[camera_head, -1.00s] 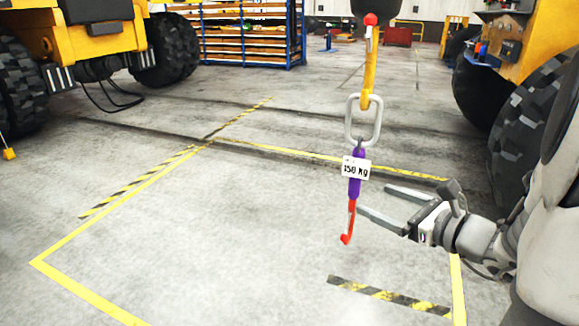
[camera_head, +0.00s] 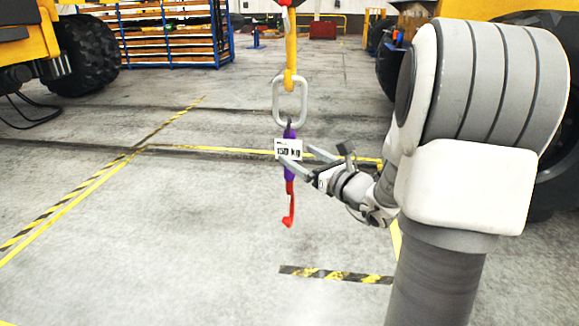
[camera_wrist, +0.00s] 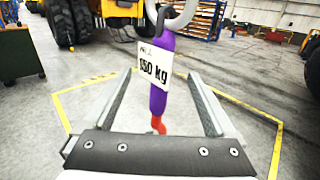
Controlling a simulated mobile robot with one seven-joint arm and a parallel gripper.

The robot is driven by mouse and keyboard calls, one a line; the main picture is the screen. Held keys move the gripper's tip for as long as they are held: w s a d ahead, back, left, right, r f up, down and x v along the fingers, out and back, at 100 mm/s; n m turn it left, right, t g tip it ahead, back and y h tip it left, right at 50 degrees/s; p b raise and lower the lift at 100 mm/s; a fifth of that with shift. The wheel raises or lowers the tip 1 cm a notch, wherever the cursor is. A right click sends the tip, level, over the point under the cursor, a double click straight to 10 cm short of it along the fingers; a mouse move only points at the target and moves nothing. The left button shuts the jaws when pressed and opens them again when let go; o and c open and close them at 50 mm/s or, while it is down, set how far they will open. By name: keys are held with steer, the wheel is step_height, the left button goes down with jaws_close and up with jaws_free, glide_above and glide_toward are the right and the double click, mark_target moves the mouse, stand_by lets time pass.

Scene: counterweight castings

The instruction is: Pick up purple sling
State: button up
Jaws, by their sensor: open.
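The purple sling (camera_head: 289,171) hangs upright from a grey metal ring (camera_head: 290,101) below a yellow hook (camera_head: 291,57). It carries a white "150 kg" tag (camera_head: 289,149) and has a red hook (camera_head: 289,205) at its lower end. My gripper (camera_head: 294,160) is open, with its fingers reaching left to the sling's height. In the wrist view the purple sling (camera_wrist: 161,78) stands between the two open fingers (camera_wrist: 159,95), toward their far ends. The tag hides part of the sling. I cannot tell whether either finger touches it.
Yellow and striped floor lines (camera_head: 260,151) mark a bare concrete area. A blue rack (camera_head: 170,38) stands at the back left. Yellow vehicles with large black tyres (camera_head: 86,55) stand at both sides. The floor below the sling is clear.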

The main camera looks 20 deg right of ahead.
mark_target(292, 153)
steer(key=shift+w+a+f, duration=0.1)
steer(key=shift+w+a, duration=0.15)
steer(key=shift+w, duration=0.65)
steer(key=shift+w+a+f, duration=0.1)
steer(key=shift+w+a, duration=0.2)
steer(key=shift+w, duration=0.55)
steer(key=shift+w+a+f, duration=0.1)
steer(key=shift+w+a, duration=0.15)
steer(key=shift+w, duration=0.65)
steer(key=shift+c, duration=0.2)
jaws_close()
steer(key=shift+r, duration=0.2)
